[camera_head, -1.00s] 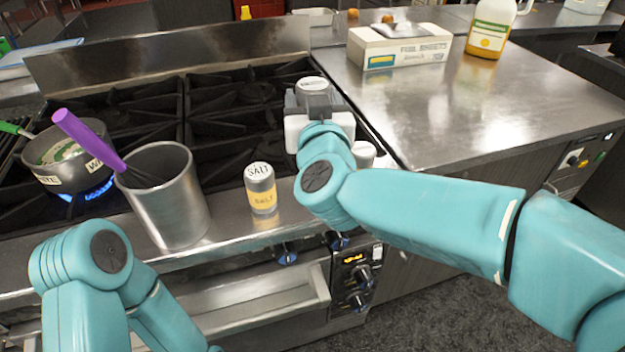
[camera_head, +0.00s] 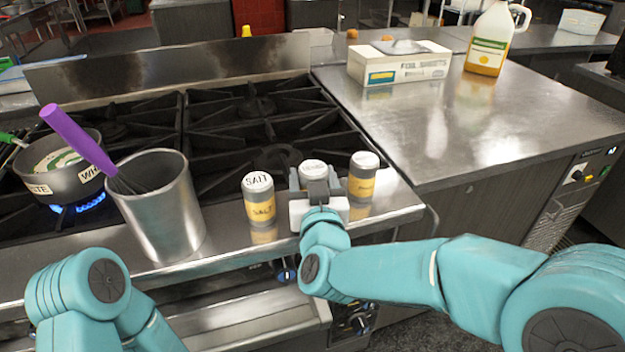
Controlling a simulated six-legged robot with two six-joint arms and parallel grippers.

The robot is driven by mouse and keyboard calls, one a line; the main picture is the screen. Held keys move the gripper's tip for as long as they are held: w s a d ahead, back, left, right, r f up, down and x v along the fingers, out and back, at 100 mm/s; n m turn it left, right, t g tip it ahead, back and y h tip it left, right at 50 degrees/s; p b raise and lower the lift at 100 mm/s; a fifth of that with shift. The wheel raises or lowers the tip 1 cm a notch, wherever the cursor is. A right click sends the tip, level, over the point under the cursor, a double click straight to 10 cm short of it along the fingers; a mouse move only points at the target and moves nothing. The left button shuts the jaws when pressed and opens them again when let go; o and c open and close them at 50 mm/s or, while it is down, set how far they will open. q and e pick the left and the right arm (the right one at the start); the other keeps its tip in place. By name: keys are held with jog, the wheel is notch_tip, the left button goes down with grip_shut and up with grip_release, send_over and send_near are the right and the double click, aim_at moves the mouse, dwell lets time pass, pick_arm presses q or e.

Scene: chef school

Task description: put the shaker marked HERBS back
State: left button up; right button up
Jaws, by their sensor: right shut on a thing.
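My right gripper (camera_head: 315,183) is shut on a shaker (camera_head: 313,170) with a pale lid, above or at the stove's front ledge. The gripper hides its label and base, so I cannot read its marking or tell whether it touches the ledge. The SALT shaker (camera_head: 260,205), with a yellow label, stands upright to its left. Another shaker (camera_head: 362,180) with a pale lid and yellow label stands close on its right; its word is too small to read. My left arm shows at the lower left, but its gripper is out of view.
A metal pot (camera_head: 158,215) with a purple-handled whisk (camera_head: 75,138) stands left on the ledge (camera_head: 225,242). A saucepan (camera_head: 72,178) sits over a lit blue flame. A foil sheets box (camera_head: 400,65) and a jug (camera_head: 490,40) stand on the right counter (camera_head: 450,125).

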jog(key=shift+f, duration=0.15)
jog(key=o, duration=1.2)
jog(key=shift+c, duration=0.2)
jog(key=shift+r, duration=0.25)
jog(key=shift+s+f, duration=0.1)
jog(key=shift+s, duration=0.2)
jog(key=s+d, duration=0.1)
jog(key=s, duration=1)
jog(key=shift+d, duration=0.2)
